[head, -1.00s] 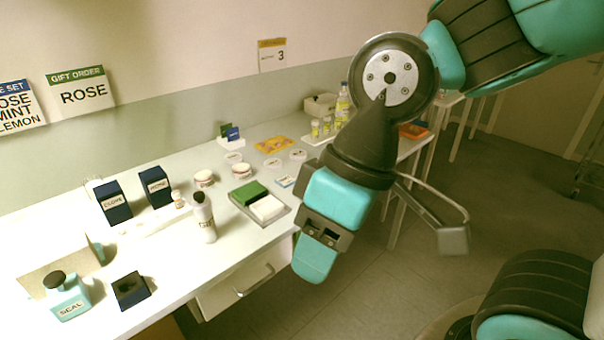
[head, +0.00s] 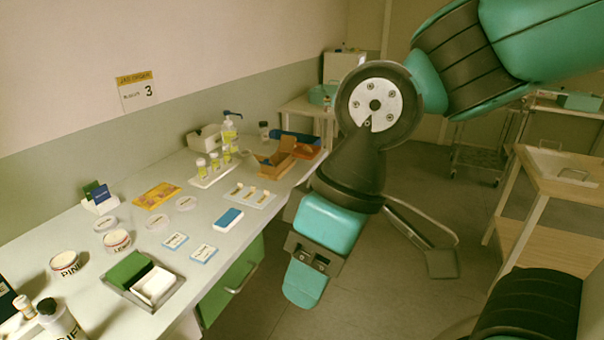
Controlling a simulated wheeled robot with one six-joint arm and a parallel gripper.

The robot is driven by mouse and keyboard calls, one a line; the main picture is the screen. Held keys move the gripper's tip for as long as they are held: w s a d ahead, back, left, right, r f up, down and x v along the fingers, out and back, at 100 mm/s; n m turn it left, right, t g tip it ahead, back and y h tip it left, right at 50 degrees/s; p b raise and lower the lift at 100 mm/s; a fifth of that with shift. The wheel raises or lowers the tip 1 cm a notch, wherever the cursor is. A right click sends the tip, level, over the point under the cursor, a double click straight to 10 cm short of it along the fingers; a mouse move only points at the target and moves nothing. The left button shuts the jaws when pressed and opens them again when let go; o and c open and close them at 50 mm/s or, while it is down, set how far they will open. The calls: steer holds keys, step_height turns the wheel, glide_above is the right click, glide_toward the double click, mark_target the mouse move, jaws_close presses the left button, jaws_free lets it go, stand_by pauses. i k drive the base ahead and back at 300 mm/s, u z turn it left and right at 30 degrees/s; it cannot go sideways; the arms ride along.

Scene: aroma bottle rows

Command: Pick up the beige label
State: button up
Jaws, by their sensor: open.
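I cannot pick out a clearly beige label. Two small white cards with blue edges, one card (head: 175,241) behind the other (head: 203,253), lie flat on the white table. A blue-topped block (head: 228,219) lies just behind them. A pale tray (head: 250,195) holds several small tan-ended pieces, too small to identify. My gripper (head: 305,284) hangs open and empty to the right of the table's front edge, pointing down, apart from all of these.
A grey tray (head: 172,300) holds a green and a white block. Round tins, including one tin (head: 65,264), stand at left. Yellow vials (head: 214,162), a pump bottle (head: 229,135) and an orange-brown box (head: 278,158) stand toward the back.

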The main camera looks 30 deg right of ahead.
mark_target(240, 187)
steer(key=z, duration=0.6)
steer(key=i, duration=1.35)
steer(key=u, duration=0.85)
steer(key=i, duration=0.35)
steer(key=u, duration=0.2)
